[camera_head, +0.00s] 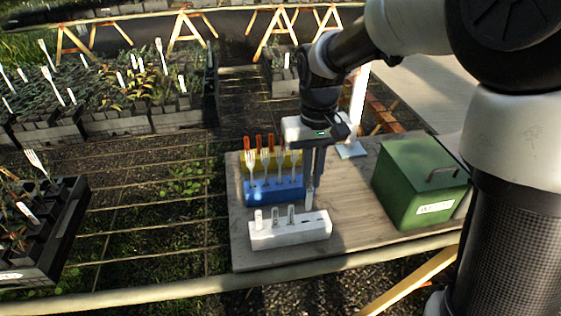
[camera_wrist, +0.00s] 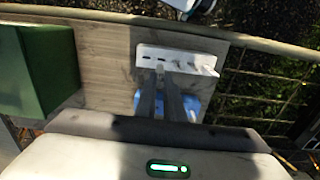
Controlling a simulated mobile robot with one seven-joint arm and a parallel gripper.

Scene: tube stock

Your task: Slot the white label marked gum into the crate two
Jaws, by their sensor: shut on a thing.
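My gripper (camera_head: 311,188) points down over the right part of the white label rack (camera_head: 290,233), shut on a white label (camera_head: 309,200) at its fingertips. In the wrist view, my gripper (camera_wrist: 160,78) and the held label (camera_wrist: 160,65) are beside the rack (camera_wrist: 148,52). I cannot tell whether the label's foot is still in its slot, and its marking is unreadable. A dark crate (camera_head: 62,232) with plants and a white tag is at the left edge; I cannot read which crate is two.
A green box (camera_head: 415,180) stands at right. More planted crates (camera_head: 140,122) are at the back left. Open ground lies between the board and the left crate.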

